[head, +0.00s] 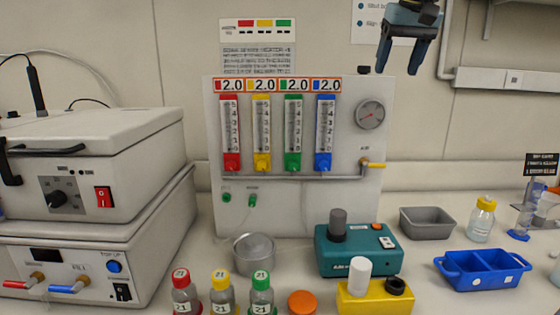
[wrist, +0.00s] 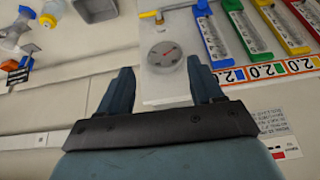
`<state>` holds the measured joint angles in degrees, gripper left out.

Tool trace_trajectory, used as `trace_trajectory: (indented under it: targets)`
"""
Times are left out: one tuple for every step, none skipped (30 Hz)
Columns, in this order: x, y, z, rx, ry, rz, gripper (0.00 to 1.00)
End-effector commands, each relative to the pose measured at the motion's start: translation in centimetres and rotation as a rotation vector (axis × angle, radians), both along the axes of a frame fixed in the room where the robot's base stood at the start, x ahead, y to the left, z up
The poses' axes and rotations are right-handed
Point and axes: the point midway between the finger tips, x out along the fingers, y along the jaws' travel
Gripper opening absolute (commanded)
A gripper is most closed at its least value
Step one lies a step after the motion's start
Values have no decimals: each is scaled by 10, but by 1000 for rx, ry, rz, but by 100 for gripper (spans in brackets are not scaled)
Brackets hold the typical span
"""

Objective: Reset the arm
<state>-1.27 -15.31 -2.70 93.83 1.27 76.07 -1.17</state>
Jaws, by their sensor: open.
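My gripper (head: 405,55) is at the top right of the head view, in front of the back wall, with its two blue fingers pointing down. It is above and to the right of the gauge panel (head: 222,168). The fingers are apart with nothing between them. In the wrist view my gripper (wrist: 165,82) is also open and empty, and the panel's round gauge (wrist: 164,55) shows beyond the gap between the fingers. My gripper touches nothing that I can see.
A stacked shaker unit (head: 95,150) stands at the left. Capped bottles (head: 222,294), a teal device (head: 345,262), a yellow block (head: 375,303), a grey tray (head: 428,229) and a blue tray (head: 480,284) occupy the bench.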

Motion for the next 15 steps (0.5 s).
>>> trace_trajectory:
  targets:
    - [-16,1,-15,0,-3,0,66]
    - [-24,2,-25,0,-4,1,66]
    - [-35,2,-37,-1,-7,0,66]
    - [-43,3,-47,-2,-10,1,66]
    - [-51,3,-57,-3,-11,1,66]
    - [-62,4,-70,-4,-14,0,66]
    - [-70,5,-81,-4,-18,1,66]
    - [-78,5,-92,-5,-19,1,66]
    - [-89,6,-106,-7,-21,0,66]
    - [-97,6,-117,-8,-25,0,66]
    - [-106,7,-129,-9,-26,0,66]
    - [-117,7,-144,-10,-28,0,66]
    - [-125,8,-156,-13,-31,0,66]
    - [-133,8,-167,-14,-33,0,66]
    - [-143,9,-182,-16,-36,0,66]
